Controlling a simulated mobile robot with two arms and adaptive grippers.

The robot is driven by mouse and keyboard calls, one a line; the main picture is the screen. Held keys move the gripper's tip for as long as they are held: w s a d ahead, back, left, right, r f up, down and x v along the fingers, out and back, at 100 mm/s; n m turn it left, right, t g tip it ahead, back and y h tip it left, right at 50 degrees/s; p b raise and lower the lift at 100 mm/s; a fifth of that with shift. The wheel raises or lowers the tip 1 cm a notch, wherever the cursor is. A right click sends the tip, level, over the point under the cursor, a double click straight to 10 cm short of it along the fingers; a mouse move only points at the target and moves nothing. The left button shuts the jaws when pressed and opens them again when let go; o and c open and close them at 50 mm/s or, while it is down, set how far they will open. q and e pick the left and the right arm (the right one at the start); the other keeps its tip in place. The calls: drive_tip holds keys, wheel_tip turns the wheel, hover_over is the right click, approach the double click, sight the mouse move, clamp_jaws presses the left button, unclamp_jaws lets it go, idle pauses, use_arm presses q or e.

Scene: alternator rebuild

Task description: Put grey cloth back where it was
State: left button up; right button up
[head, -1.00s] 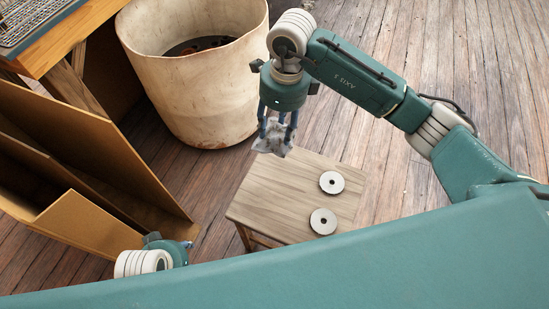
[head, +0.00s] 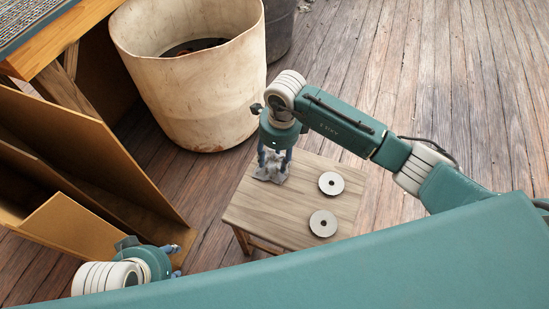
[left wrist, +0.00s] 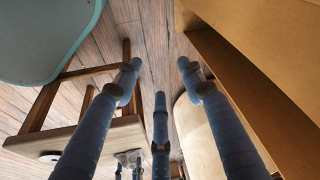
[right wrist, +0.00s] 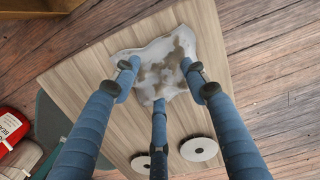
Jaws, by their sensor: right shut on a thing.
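The grey cloth (head: 272,171) is crumpled and stained with brown in the right wrist view (right wrist: 160,60). My right gripper (head: 273,160) is shut on it from above, at the back left part of the small wooden stool (head: 285,220). The cloth is at or very close to the stool top; I cannot tell whether it rests fully on it. My left gripper (head: 177,262) is low at the left, beside the stool and apart from it. Its fingers stand spread with nothing between them in the left wrist view (left wrist: 158,75).
Two grey discs with centre holes, a back one (head: 331,183) and a front one (head: 323,223), lie on the stool. A large pale bin (head: 190,90) stands behind left. A brown open cabinet (head: 90,160) is at the left. A red item (right wrist: 12,132) shows in the right wrist view.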

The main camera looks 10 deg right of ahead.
sight(278, 162)
use_arm(q)
drive_tip(key=shift+f, duration=0.1)
use_arm(e)
drive_tip(key=o, duration=1)
drive_tip(key=shift+f, duration=0.1)
drive_tip(key=shift+o, duration=0.2)
drive_tip(key=shift+r, duration=0.2)
wheel_tip(278, 162, up, 2)
drive_tip(key=shift+d+r+p, duration=0.1)
drive_tip(key=shift+p, duration=0.2)
use_arm(q)
drive_tip(key=p+x, duration=0.1)
drive_tip(key=x, duration=0.5)
drive_tip(key=shift+s+f+p, duration=0.25)
drive_tip(key=shift+f+p, duration=0.1)
drive_tip(key=shift+f, duration=0.1)
use_arm(e)
wheel_tip(278, 162, up, 10)
drive_tip(key=shift+s+d, duration=0.2)
drive_tip(key=shift+d, duration=0.2)
use_arm(q)
drive_tip(key=shift+d, duration=0.15)
use_arm(e)
drive_tip(key=shift+f, duration=0.2)
